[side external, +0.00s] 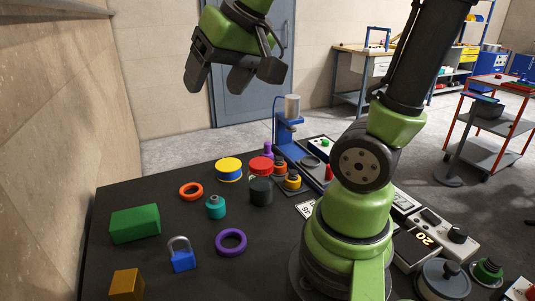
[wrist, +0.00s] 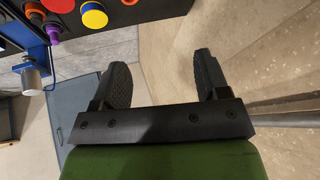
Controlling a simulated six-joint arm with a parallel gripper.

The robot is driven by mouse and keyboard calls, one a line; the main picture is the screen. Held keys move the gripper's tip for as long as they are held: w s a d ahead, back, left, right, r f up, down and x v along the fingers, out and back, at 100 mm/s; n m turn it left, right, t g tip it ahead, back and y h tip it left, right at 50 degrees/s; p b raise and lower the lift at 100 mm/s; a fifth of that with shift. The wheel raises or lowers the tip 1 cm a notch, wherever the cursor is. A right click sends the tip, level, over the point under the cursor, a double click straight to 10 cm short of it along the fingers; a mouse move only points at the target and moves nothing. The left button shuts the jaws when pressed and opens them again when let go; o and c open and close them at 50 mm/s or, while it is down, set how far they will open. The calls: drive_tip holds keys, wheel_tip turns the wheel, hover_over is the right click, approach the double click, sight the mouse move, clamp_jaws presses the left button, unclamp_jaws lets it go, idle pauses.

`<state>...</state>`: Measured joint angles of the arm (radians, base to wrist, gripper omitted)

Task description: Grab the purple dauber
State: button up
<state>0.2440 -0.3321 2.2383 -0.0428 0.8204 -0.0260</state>
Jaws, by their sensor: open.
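The purple dauber (side external: 267,148) stands upright near the back of the black table in the side external view. Its lower part is partly hidden by the red and orange pieces in front of it. A purple piece that looks like it shows at the upper left of the wrist view (wrist: 53,32). My gripper (side external: 220,80) is open and empty, high above the table's back left and well away from the dauber. Its two dark fingers stand apart in the wrist view (wrist: 160,78), with nothing between them.
A red disc (side external: 261,165), an orange-topped dauber (side external: 280,168) and a black cylinder (side external: 261,191) crowd the dauber's front. The blue press (side external: 288,128) stands just behind.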

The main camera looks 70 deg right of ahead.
drive_tip(key=w+d+f+m+g+h, duration=0.1)
drive_tip(key=w+d+f+m, duration=0.15)
drive_tip(key=w+d, duration=0.4)
drive_tip(key=m+g+h, duration=0.1)
drive_tip(key=m+g, duration=0.2)
approach(268, 144)
drive_tip(key=w+f, duration=0.1)
drive_tip(key=shift+g, duration=0.3)
drive_tip(key=x, duration=0.5)
drive_tip(key=shift+s+f, duration=0.1)
drive_tip(key=shift+f, duration=0.3)
drive_tip(key=shift+d+x, duration=0.15)
drive_tip(key=shift+x, duration=1.25)
drive_tip(key=shift+d+x, duration=0.2)
drive_tip(key=shift+x, duration=1.25)
drive_tip(key=shift+r, duration=0.15)
drive_tip(key=c, duration=1)
drive_tip(key=shift+o, duration=0.2)
